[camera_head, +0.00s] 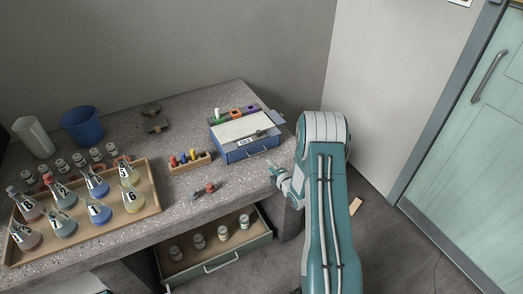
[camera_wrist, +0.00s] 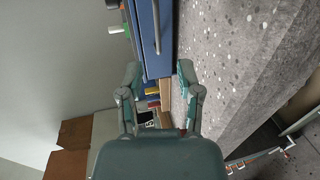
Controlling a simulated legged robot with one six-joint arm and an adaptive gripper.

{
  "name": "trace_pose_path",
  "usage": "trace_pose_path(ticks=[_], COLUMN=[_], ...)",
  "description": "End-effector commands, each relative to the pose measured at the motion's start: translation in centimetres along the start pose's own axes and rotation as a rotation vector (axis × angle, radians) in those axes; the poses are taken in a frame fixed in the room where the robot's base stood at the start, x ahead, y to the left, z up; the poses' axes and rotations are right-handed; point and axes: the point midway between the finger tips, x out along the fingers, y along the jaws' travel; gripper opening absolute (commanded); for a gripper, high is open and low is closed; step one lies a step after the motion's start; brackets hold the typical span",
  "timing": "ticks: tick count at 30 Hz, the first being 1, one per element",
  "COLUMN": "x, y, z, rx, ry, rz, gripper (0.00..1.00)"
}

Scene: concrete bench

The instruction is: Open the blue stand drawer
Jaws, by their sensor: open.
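The blue stand (camera_head: 228,155) sits on the bench near its right end. Its drawer front faces the bench's front edge, and its metal handle (camera_head: 257,154) shows there. The drawer looks shut. In the wrist view the blue drawer front (camera_wrist: 149,62) and handle (camera_wrist: 156,28) appear turned upright, above and between my fingers. My gripper (camera_head: 274,171) is open and empty just right of and in front of the stand, near the bench edge. Its two fingers (camera_wrist: 160,75) show in the wrist view, apart from the handle.
A wooden block with coloured pegs (camera_head: 189,163) stands left of the stand. A wooden tray of numbered flasks (camera_head: 152,207) and a blue bucket (camera_head: 82,126) are farther left. Below the bench, a drawer with several jars (camera_head: 234,262) stands open. Small red-and-grey items (camera_head: 205,189) lie near the front edge.

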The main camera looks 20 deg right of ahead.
Motion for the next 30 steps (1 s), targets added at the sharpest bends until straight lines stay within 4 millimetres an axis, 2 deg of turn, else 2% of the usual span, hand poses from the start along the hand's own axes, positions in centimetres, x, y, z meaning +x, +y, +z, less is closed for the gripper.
trace_pose_path(ticks=[5,18,24,30], x=[2.0,9.2,10.6,10.7], y=[0.1,-0.1,0.0,0.0], z=[-0.5,0.2,-0.1,0.0], rx=[-0.006,0.004,0.002,0.004], ry=[0.005,0.003,0.003,0.002], rz=[0.001,0.000,-0.001,-0.001], gripper=[0.46,0.46,0.46,0.46])
